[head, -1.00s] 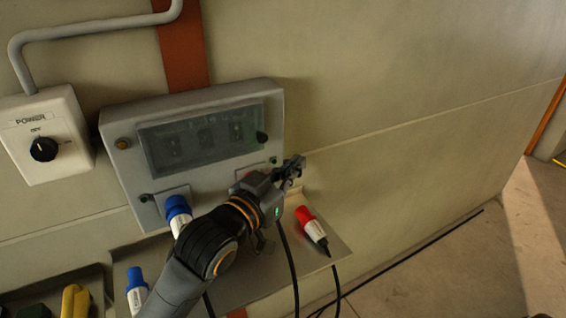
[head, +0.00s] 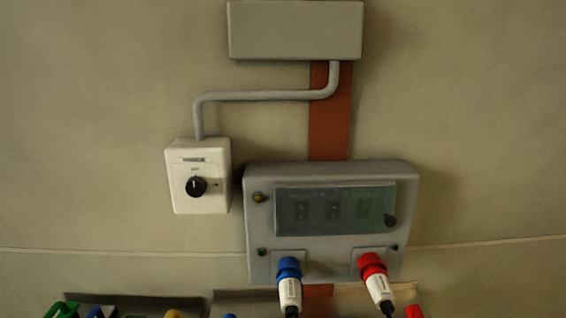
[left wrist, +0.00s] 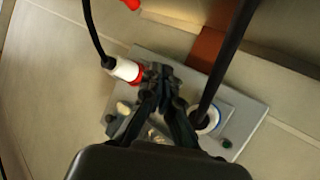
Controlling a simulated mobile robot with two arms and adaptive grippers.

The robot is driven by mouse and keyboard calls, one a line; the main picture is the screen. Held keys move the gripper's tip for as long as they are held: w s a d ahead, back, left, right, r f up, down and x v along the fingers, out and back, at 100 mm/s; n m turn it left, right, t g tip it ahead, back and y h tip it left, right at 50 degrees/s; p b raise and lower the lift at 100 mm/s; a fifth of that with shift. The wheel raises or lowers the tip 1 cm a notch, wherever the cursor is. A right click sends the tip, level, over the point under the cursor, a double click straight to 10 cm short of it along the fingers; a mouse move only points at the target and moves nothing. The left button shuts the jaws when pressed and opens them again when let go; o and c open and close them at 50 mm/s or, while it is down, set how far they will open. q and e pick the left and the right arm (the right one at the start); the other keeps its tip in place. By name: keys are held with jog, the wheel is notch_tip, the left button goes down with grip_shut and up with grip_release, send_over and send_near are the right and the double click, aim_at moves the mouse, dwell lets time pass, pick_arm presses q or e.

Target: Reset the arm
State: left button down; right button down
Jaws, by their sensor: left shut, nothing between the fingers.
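My left gripper (left wrist: 163,85) shows only in the left wrist view. Its dark fingers are closed together with nothing between them, in front of the grey socket panel (left wrist: 255,108). A red and white plug (left wrist: 125,70) with a black cable is just left of the fingertips; I cannot tell if they touch. A blue-ringed plug (left wrist: 207,120) is to the right. In the head view, the panel (head: 330,172) holds a blue plug (head: 289,270) and a red plug (head: 372,268) in its two lower sockets. Neither arm shows there.
A white power switch box (head: 198,176) is left of the panel, with a grey conduit (head: 265,95) rising to a grey box (head: 295,30). Several coloured items, partly cut off, line the bottom edge, including a green one (head: 62,310) and another red plug (head: 413,312). The wall on both sides is clear.

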pick_arm(q)
jog(key=s+a+f+n+g+y, duration=0.1)
jog(key=s+a+f+g+y, duration=0.15)
jog(key=s+a+f, duration=0.55)
jog(key=s+a+f+n+g+y, duration=0.25)
jog(key=s+a+f, duration=0.3)
jog(key=a, duration=0.45)
jog(key=s+a+f+g+y, duration=0.2)
jog(key=s+a+f+y, duration=0.2)
jog(key=s+a+f, duration=0.45)
notch_tip(320, 180, down, 26)
jog(key=s+a+g, duration=0.1)
jog(key=s+a+f+g+b, duration=0.1)
jog(key=s+a+f, duration=0.2)
jog(key=s+f, duration=1.1)
jog(key=shift+s+f, duration=0.15)
jog(key=shift+s, duration=0.9)
